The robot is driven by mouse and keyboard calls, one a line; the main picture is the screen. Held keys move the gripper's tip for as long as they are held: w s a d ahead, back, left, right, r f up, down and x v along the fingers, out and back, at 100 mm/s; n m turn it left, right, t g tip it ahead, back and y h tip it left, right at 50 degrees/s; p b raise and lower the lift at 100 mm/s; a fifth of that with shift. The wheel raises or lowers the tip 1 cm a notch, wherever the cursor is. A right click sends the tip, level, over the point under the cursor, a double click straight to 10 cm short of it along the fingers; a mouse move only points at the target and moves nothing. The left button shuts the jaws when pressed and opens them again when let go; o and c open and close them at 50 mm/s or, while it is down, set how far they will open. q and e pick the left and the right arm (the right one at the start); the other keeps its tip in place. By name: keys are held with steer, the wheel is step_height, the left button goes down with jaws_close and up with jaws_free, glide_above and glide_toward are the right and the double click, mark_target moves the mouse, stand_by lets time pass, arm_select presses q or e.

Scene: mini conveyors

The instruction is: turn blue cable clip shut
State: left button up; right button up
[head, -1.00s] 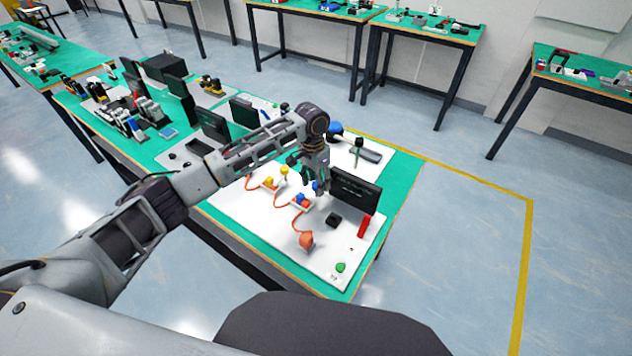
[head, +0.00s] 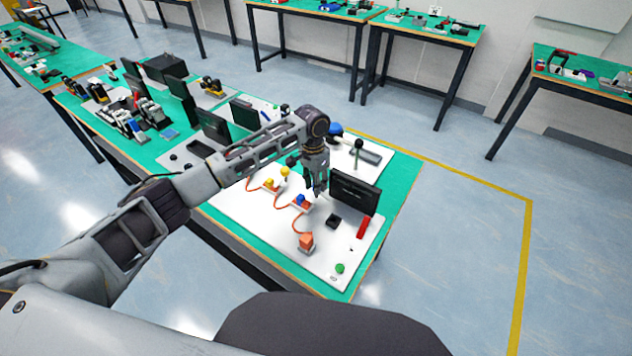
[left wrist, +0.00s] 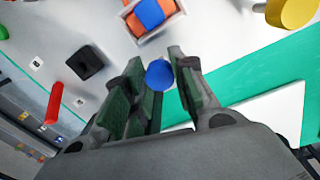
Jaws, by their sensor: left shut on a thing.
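The blue cable clip (head: 302,200) sits in a white holder over an orange cable on the white board. It also shows at the top of the left wrist view (left wrist: 150,14). A round blue knob (left wrist: 159,74) stands beside it, between the fingers of my left gripper (left wrist: 160,84). My left gripper (head: 318,191) points down just right of the blue clip and is shut on the blue knob. In the head view the fingers hide the knob. Whether the clip is fully closed over the cable, I cannot tell. My right gripper is in neither view.
A yellow clip (head: 268,183) and yellow knob (head: 285,172) stand left of my gripper. A dark screen (head: 355,191) stands close on its right. A black block (head: 333,221), red bar (head: 363,227), orange block (head: 306,242) and green button (head: 340,268) are nearer the front.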

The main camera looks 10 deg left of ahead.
arm_select(q)
steer(key=shift+r+m+p, duration=0.15)
steer(key=shift+m+p, duration=0.55)
steer(key=shift+p, duration=0.15)
steer(key=shift+m+p, duration=1.1)
steer(key=shift+m, duration=0.3)
steer(key=shift+m+p, duration=0.6)
steer(key=shift+p, duration=0.2)
steer(key=m+p, duration=0.2)
steer(key=m, duration=0.1)
steer(key=shift+m, duration=0.3)
steer(key=m+p, duration=0.1)
steer(key=m, duration=0.2)
steer(key=shift+w+y, duration=0.1)
steer(key=shift+y, duration=0.3)
steer(key=shift+d+m, duration=0.1)
steer(key=shift+m, duration=0.5)
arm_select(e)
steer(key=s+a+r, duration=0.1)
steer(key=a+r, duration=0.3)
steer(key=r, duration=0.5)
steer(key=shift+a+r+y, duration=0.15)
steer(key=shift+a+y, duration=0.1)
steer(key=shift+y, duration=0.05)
arm_select(q)
steer(key=shift+p, duration=0.3)
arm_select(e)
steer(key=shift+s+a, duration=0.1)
